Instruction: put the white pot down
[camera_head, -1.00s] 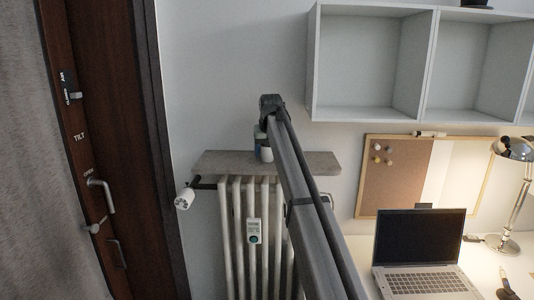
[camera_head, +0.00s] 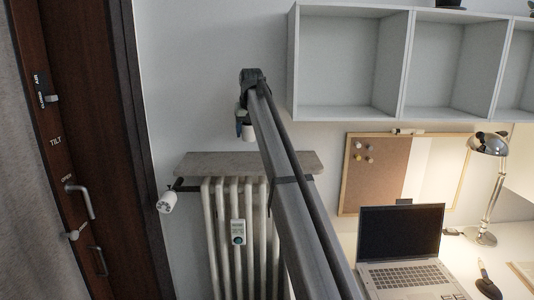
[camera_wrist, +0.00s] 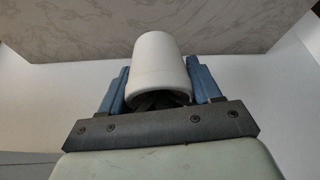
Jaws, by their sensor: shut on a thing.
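The white pot (camera_wrist: 158,62) is between the two blue fingers of my gripper (camera_wrist: 158,88) in the wrist view. Its near end shows a dark opening with dark shapes inside that I cannot make out. In the head view the pot (camera_head: 249,135) is small and partly hidden by my arm. My gripper (camera_head: 243,122) is shut on it and holds it above the stone shelf (camera_head: 205,164) over the radiator. A gap of wall shows between pot and shelf in the head view. The shelf's veined surface (camera_wrist: 60,25) also shows beyond the pot in the wrist view.
The white radiator (camera_head: 222,230) stands below the shelf. White wall cubbies (camera_head: 345,112) hang to the right, above a cork board (camera_head: 370,180). A laptop (camera_head: 400,235) and a lamp (camera_head: 488,145) stand on the desk. The visible left part of the shelf is bare.

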